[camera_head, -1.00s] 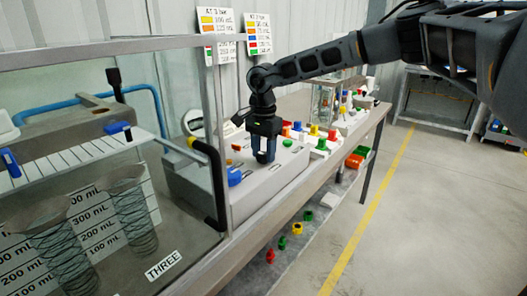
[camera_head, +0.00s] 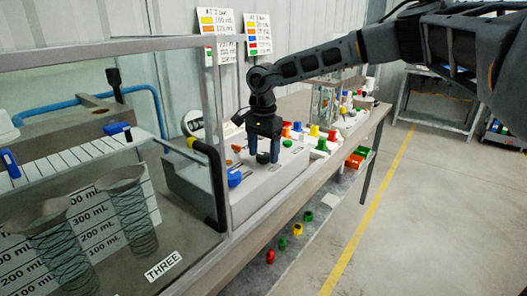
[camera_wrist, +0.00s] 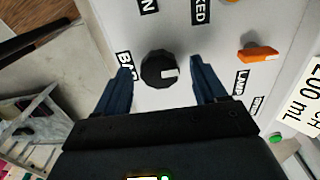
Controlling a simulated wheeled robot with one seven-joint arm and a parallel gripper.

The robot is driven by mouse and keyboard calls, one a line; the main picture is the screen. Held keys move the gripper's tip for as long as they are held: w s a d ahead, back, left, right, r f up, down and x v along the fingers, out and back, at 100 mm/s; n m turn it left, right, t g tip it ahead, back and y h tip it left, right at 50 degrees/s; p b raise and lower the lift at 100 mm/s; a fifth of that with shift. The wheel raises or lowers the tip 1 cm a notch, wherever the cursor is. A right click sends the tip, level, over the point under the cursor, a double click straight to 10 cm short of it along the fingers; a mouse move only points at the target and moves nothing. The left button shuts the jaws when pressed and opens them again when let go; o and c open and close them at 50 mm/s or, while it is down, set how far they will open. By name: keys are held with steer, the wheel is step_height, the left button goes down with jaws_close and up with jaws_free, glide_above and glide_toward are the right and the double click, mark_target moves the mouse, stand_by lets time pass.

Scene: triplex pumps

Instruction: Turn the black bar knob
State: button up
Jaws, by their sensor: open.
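The black bar knob (camera_wrist: 158,69) is a round, dark knob with a white mark on its right side, set on a light grey panel (camera_wrist: 225,50). It lies between the two blue fingers of my gripper (camera_wrist: 160,67) in the wrist view, with a gap on each side. My gripper (camera_head: 263,154) is open and points down over the control box (camera_head: 262,188) in the head view. There the knob is a small dark shape between the fingertips. Whether the fingertips reach down around it, I cannot tell.
An orange switch (camera_wrist: 258,53) sits to the knob's right on the panel. A blue knob (camera_head: 234,177) is left of my gripper. Several coloured buttons lie farther along the bench. A glass tank frame (camera_head: 215,130) stands close on the left.

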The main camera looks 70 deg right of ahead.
mark_target(264, 155)
step_height(264, 155, up, 8)
steer(key=shift+f+b, duration=0.15)
steer(key=shift+b, duration=0.25)
stand_by(0.5)
